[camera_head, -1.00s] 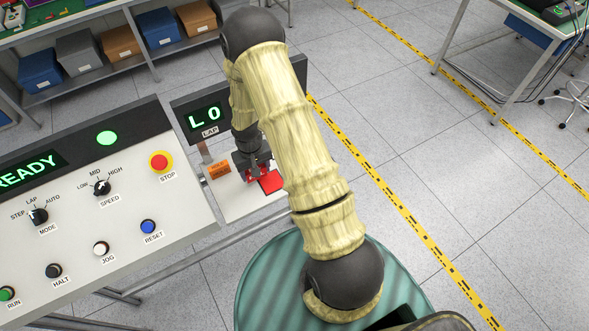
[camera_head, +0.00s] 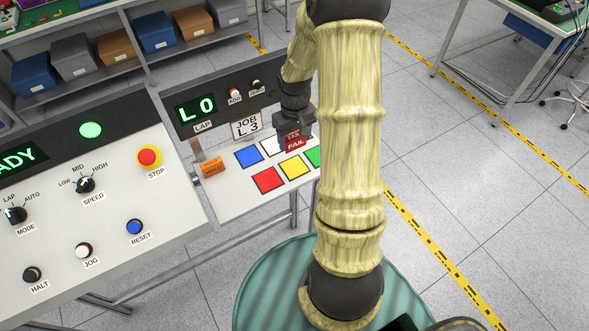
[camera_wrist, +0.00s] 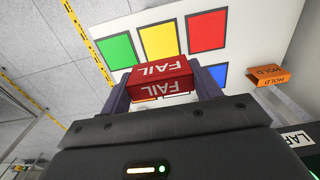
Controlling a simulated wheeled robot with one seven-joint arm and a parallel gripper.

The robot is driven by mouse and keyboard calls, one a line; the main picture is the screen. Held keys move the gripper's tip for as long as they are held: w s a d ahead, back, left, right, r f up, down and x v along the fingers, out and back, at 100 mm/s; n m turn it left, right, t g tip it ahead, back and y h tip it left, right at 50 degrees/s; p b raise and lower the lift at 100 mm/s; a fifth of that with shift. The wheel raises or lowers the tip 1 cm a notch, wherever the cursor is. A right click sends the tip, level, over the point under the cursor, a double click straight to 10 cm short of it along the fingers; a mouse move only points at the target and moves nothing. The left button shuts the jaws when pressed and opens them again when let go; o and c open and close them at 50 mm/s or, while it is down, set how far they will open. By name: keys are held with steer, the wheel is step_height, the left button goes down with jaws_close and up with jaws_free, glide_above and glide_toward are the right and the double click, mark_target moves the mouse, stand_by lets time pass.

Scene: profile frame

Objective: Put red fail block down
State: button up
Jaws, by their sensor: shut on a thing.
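My gripper (camera_head: 294,137) is shut on the red fail block (camera_head: 297,145). The block has white FAIL lettering and is held above the white board (camera_head: 225,205) with coloured squares. In the wrist view the fail block (camera_wrist: 162,78) sits between my two fingers (camera_wrist: 162,92). On the board are a red square (camera_head: 268,180), a yellow square (camera_head: 293,167), a blue square (camera_head: 249,156), a green square (camera_head: 314,156) partly behind my arm, and a white square (camera_head: 271,146) partly covered by my gripper.
A JOB L 3 card (camera_head: 246,125) stands behind the squares, below the L 0 display (camera_head: 195,109). The control panel (camera_head: 110,200) with knobs and buttons is to the left.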

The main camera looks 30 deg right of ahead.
steer(key=p, duration=0.1)
glide_above(295, 167)
step_height(295, 167, down, 6)
steer(key=shift+w+a+r, duration=0.1)
steer(key=shift+a, duration=0.05)
stand_by(0.3)
steer(key=shift+f+p, duration=0.65)
steer(key=shift+f, duration=1.5)
steer(key=shift+f, duration=0.2)
steer(key=o, duration=1)
steer(key=shift+c, duration=0.2)
